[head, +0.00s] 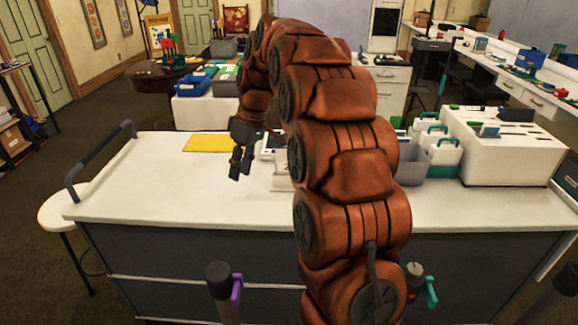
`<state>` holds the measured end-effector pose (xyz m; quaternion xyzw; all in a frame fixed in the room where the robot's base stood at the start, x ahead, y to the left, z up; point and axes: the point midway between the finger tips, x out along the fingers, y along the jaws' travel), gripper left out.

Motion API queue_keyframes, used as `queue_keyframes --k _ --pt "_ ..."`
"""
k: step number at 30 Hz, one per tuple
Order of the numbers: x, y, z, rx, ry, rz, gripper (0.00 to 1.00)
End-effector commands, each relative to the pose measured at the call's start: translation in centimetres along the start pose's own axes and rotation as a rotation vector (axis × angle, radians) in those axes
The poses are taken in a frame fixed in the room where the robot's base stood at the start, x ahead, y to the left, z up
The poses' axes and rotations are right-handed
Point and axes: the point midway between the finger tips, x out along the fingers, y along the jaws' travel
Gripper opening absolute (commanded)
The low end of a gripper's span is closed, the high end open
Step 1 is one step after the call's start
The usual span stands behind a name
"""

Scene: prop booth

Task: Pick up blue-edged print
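My gripper (240,168) hangs over the white counter with its dark fingers pointing down, just right of a yellow sheet. Its two fingertips look close together, but at this size I cannot tell whether it is open or shut. I see nothing clearly held in it. I cannot make out a blue-edged print. Small white and dark items (281,178) lie right of the gripper, and my orange arm partly hides them.
The white counter (140,190) has a yellow sheet (208,143) at its back edge and clear room at left. White-and-green holders (440,150), a grey bin (410,165) and a large white box (505,150) stand at right.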

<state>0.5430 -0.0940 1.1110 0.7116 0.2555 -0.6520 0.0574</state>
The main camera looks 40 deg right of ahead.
Motion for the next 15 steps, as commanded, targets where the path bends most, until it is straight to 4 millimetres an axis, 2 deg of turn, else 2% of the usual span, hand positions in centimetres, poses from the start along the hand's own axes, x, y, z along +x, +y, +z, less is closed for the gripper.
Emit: queue_keyframes --k 1,6,15 --pt "-0.3 1.6 -0.7 -0.016 0.012 -0.004 0.33" --pt "-1.2 6.4 -2.5 -0.089 0.058 -0.005 0.33" --pt "-1.8 15.1 -3.6 -0.222 0.125 0.017 0.33"
